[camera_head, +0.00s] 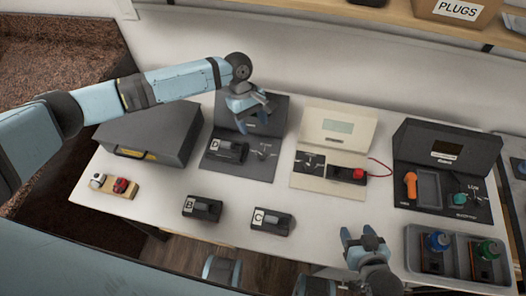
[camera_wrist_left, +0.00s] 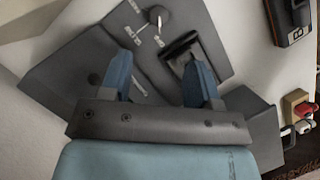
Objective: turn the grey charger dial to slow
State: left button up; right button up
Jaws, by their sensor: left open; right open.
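The grey charger (camera_head: 275,113) stands at the back of the table, left of centre, with an upright rear panel and a flat front plate. Its small dial (camera_head: 265,152) sits at the right of the plate, with light labels around it. The dial also shows near the top of the left wrist view (camera_wrist_left: 158,16); I cannot read its labels or setting. A dark block marked D (camera_head: 225,150) sits left of the dial. My left gripper (camera_head: 253,112) is open and empty above the charger, apart from the dial. My right gripper (camera_head: 364,240) is open and empty at the front right.
A beige charger (camera_head: 340,125) and a black station (camera_head: 447,150) stand to the right. Blocks B (camera_head: 202,208) and C (camera_head: 271,221) lie in front. A grey case (camera_head: 150,135) is left; a grey tray (camera_head: 412,245) holds blue- and green-topped items at front right.

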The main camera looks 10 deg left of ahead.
aim_at(262, 155)
pick_arm(q)
jog(key=x, duration=1.1)
jog(key=shift+d+f, duration=0.1)
jog(key=shift+f, duration=0.15)
jog(key=shift+c, duration=0.4)
jog(key=c, duration=0.8)
